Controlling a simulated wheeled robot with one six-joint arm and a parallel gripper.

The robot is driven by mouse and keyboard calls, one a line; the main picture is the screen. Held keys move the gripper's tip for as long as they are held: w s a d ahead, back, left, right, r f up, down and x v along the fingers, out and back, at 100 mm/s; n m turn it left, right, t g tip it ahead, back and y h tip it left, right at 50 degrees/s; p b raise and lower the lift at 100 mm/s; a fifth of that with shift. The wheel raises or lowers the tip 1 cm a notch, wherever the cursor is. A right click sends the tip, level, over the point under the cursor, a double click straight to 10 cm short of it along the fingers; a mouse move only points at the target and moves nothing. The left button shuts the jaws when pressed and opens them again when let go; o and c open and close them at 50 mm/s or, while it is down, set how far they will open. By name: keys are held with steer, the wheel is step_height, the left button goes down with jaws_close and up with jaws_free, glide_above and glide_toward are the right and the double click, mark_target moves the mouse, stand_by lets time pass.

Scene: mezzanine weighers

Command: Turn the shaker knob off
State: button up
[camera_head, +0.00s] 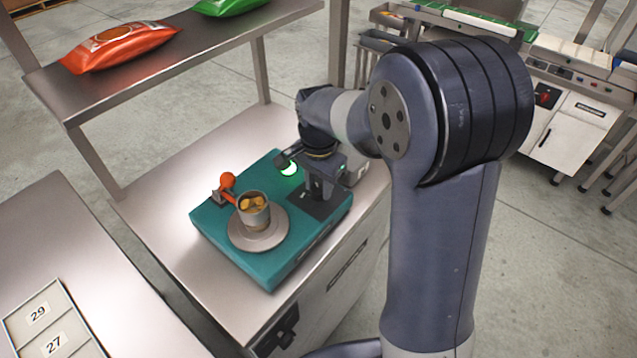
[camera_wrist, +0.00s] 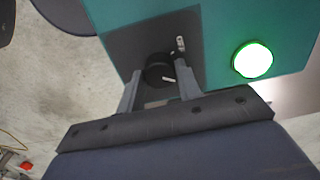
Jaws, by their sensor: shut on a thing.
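The shaker is a teal box (camera_head: 215,225) on a steel bench, with a lit green lamp (camera_head: 288,169) at its back. The lamp also glows in the wrist view (camera_wrist: 252,60). The black round knob (camera_wrist: 157,67) sits on a dark panel (camera_wrist: 125,45) and carries a white mark on its near side. Another white mark (camera_wrist: 180,44) is on the panel beyond it. My gripper (camera_wrist: 160,79) is shut on the knob, one finger on each side. In the head view my gripper (camera_head: 320,180) is over the dark panel and hides the knob.
A metal cup (camera_head: 254,214) with orange contents stands on the shaker's round plate (camera_head: 258,241), beside an orange ball-ended lever (camera_head: 228,180). A shelf (camera_head: 185,48) holding a red bag (camera_head: 120,46) and a green bag (camera_head: 228,6) stands at the upper left.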

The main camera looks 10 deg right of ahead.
mark_target(318, 188)
steer(key=n, duration=0.6)
steer(key=shift+n+p, duration=0.3)
steer(key=shift+p, duration=0.05)
steer(key=n, duration=0.6)
steer(key=shift+n, duration=0.4)
steer(key=o, duration=1)
step_height(318, 188, up, 11)
steer(key=shift+f, duration=0.1)
